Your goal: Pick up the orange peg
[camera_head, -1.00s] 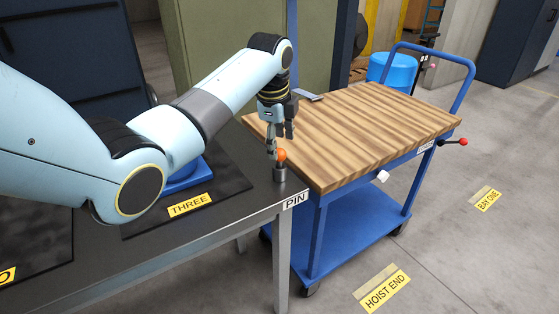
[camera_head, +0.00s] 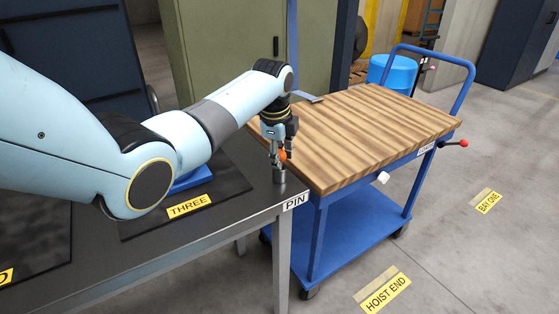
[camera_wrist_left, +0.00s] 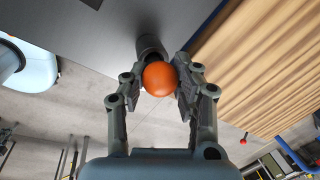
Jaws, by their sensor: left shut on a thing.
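The orange peg (camera_head: 282,155) shows as a round orange top at the corner of the dark table, just above a grey metal holder (camera_head: 279,174). In the left wrist view the orange peg (camera_wrist_left: 160,78) sits between the two fingers, with the dark holder (camera_wrist_left: 150,46) behind it. My left gripper (camera_head: 279,157) points down over the holder and is shut on the peg. The peg's lower part is hidden, so I cannot tell whether it is still in the holder. My right gripper is not in view.
The dark table (camera_head: 240,228) carries a "PIN" label (camera_head: 295,201) and a "THREE" label (camera_head: 189,205). A blue cart with a striped wooden top (camera_head: 365,130) stands close beside the table on the right.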

